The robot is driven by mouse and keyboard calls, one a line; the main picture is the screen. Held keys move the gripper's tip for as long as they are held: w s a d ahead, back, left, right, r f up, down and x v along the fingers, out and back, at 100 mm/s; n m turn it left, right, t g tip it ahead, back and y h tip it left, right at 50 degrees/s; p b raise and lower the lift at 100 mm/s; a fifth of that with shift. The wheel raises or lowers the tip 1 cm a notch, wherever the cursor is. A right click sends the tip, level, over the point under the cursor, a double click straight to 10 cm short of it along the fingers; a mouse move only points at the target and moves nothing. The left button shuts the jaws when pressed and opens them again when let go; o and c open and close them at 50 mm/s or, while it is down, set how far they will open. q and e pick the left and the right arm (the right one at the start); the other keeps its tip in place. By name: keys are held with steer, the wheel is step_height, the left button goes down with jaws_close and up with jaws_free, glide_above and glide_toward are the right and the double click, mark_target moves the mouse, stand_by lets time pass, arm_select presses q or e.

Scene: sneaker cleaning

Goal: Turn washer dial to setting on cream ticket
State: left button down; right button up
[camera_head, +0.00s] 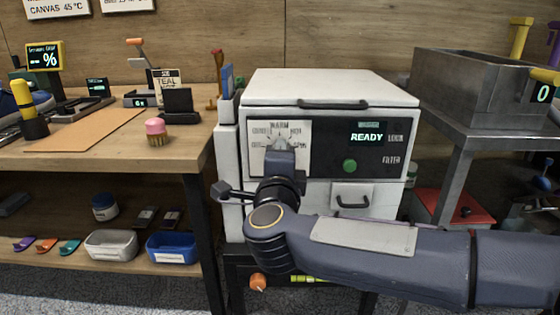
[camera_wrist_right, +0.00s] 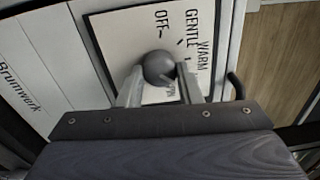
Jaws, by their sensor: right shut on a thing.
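The white washer (camera_head: 330,88) stands in the middle of the head view, its display reading READY above a green button (camera_head: 349,166). Its dial plate (camera_head: 262,135) has WARM at the top and other labels around it. In the right wrist view OFF, GENTLE and WARM are legible on the plate (camera_wrist_right: 130,35). My right gripper (camera_wrist_right: 154,82) is shut on the grey round dial knob (camera_wrist_right: 158,66). I cannot make out a pointer mark on the knob. A cream ticket (camera_head: 167,84) stands on the left bench; TEAL is legible, its smaller print is not. My left gripper is not in view.
The wooden bench (camera_head: 105,128) left of the washer holds a pink-topped brush (camera_head: 157,132) and a dark block (camera_head: 177,101). A grey sink (camera_head: 475,85) stands at right. My right arm crosses low in front of the washer.

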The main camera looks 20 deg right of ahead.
steer(key=o, duration=1)
steer(key=p+v, duration=0.2)
steer(key=v, duration=0.6)
steer(key=shift+w, duration=0.15)
